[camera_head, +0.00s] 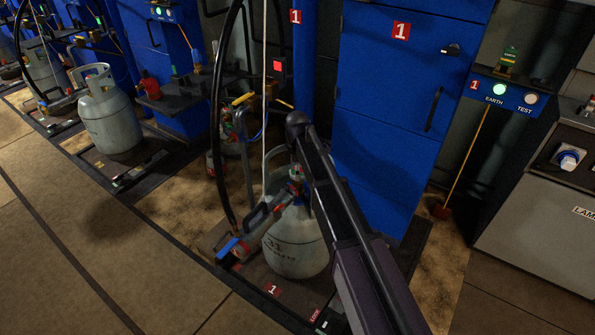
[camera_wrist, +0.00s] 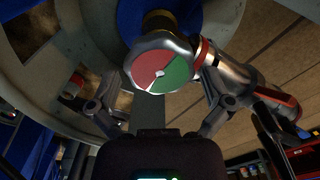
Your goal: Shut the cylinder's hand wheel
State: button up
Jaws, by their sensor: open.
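The cylinder (camera_head: 297,245) is pale grey, marked 31, and stands upright on the scale platform in the head view. Its hand wheel (camera_wrist: 160,70) is a silver knob with a red and green face, in the upper middle of the wrist view. My gripper (camera_wrist: 158,92) is open, with one finger to the left of the wheel and one to the right; I cannot tell whether either touches it. The cylinder's grey collar (camera_wrist: 45,75) curves around on the left. In the head view my dark arm hides part of the cylinder's right side, and the fingers cannot be made out.
A metal connector (camera_wrist: 228,92) with a red band lies close to the right finger. A blue cabinet (camera_head: 385,110) stands behind the cylinder. A black hose (camera_head: 217,130) hangs at its left. Another grey cylinder (camera_head: 110,122) stands further left. The floor (camera_head: 110,235) at the front left is clear.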

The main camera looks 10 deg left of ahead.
jog(key=shift+c, duration=0.2)
jog(key=c, duration=0.8)
